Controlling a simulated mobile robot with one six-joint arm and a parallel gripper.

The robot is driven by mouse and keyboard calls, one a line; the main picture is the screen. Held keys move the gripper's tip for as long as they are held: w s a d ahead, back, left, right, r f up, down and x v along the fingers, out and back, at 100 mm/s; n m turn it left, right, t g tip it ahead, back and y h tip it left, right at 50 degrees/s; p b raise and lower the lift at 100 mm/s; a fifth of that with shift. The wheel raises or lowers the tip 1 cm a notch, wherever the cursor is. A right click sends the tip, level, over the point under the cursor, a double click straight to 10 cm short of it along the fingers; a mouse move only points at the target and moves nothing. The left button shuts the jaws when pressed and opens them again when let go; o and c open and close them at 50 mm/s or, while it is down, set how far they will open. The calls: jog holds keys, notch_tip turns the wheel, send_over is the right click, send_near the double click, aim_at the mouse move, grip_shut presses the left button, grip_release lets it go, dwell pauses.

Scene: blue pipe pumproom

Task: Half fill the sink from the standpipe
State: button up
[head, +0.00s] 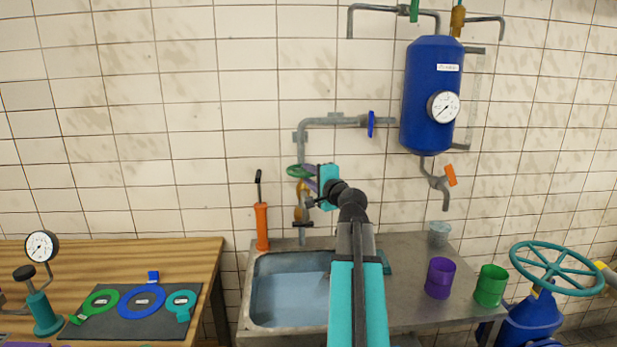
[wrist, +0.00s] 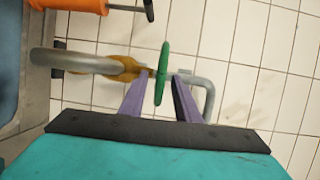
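The sink (head: 262,318) is set in the grey metal counter. Pale blue water (head: 290,295) shows in it, below the rim; my arm hides its right side. The standpipe (head: 301,145) comes down the wall to a brass valve body (head: 303,192) with a green handwheel (head: 293,171). Its spout (head: 302,236) points down over the sink; I cannot tell whether water runs from it. In the wrist view, the green handwheel (wrist: 162,75) stands edge-on between the two purple fingers of my gripper (wrist: 160,88). The fingers are apart, with a gap visible on each side of the rim.
An orange hand pump (head: 262,227) stands left of the standpipe. A purple cup (head: 440,278), a green cup (head: 491,286) and a clear cup (head: 438,233) stand on the counter's right. A blue tank (head: 430,95) hangs above. A wooden table (head: 130,258) is at left.

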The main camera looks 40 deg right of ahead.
jog(key=shift+s, duration=0.15)
jog(key=f+b+v, duration=0.1)
jog(key=b+v, duration=0.7)
jog(key=v, duration=0.5)
jog(key=shift+s+r, duration=0.2)
jog(key=shift+r, duration=0.2)
dwell(0.3)
jog(key=shift+a+r, duration=0.15)
jog(key=shift+a, duration=0.05)
dwell(0.5)
